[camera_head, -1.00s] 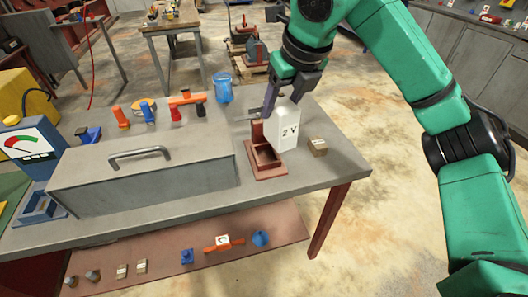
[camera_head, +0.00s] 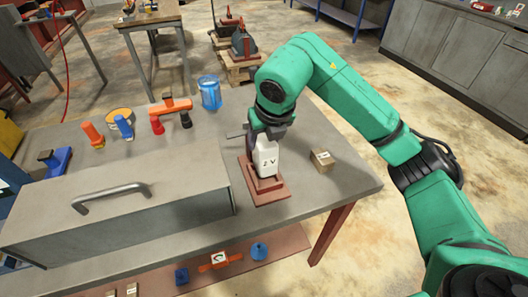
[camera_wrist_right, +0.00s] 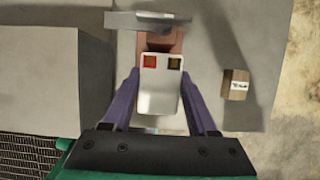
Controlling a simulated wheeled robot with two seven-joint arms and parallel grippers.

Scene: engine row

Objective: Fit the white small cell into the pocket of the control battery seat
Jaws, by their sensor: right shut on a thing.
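The white small cell (camera_head: 266,161), marked "2 V", is upright at the control battery seat (camera_head: 268,196), a red-brown base on the bench. Its lower end meets the pocket area; I cannot tell how deep it sits. My right gripper (camera_head: 266,138) is shut on the cell's upper part from above. My left gripper is out of view.
A small tan box (camera_head: 322,160) stands right of the seat. A large grey case with a handle (camera_head: 112,194) stands close on the left. The bench's right corner is clear.

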